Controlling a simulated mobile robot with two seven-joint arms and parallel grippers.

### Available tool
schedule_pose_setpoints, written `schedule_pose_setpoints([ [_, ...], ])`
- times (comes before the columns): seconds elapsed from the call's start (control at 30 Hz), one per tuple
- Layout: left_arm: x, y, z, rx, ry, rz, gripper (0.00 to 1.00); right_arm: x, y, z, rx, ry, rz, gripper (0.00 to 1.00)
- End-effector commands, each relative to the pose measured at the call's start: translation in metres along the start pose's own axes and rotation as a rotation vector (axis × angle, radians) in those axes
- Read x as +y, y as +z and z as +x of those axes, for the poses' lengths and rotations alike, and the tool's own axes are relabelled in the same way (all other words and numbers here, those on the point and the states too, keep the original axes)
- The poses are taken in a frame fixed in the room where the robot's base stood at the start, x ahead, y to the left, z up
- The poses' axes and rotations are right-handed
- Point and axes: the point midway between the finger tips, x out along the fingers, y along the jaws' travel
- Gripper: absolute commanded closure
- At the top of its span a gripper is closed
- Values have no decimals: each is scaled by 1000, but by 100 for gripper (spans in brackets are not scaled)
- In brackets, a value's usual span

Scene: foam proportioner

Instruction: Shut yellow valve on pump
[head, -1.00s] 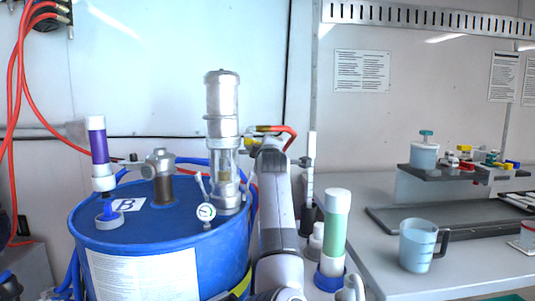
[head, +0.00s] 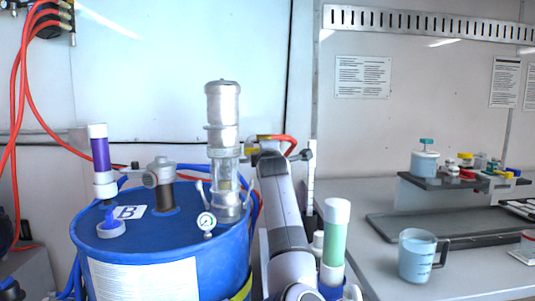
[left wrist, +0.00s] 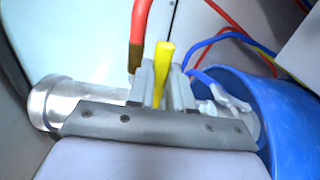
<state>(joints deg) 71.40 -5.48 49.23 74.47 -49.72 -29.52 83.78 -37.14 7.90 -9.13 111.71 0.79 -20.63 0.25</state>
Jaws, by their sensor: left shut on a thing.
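The silver pump (head: 222,115) with a clear lower section stands upright on the blue drum (head: 150,230) in the head view. The yellow valve handle (head: 263,137) shows partly at the pump's right, beside the red hose (head: 287,139). My left arm rises from the bottom middle, and its gripper (head: 264,150) is at the valve; its fingertips are hidden there. In the left wrist view, the yellow handle (left wrist: 163,72) stands between the two grey fingers of my left gripper (left wrist: 162,88), which is shut on it. The valve body is mostly hidden. My right gripper is not in view.
A purple-filled tube (head: 100,150) and a pressure gauge (head: 206,221) are on the drum top. A green-filled tube (head: 335,240) stands close to the right of my arm. A jug (head: 416,258) and a dark tray (head: 435,225) are on the right bench.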

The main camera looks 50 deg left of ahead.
Motion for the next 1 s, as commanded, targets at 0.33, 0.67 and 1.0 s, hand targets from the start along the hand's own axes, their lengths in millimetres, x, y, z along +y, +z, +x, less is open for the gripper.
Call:
schedule_pose_setpoints([
  [0.33,0,0,0,0,0,-4,54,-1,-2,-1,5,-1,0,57],
  [0.67,-1,1,-8,-1,0,-3,54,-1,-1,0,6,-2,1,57],
  [1.0,-1,0,-48,-1,0,-5,54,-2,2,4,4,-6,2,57],
])
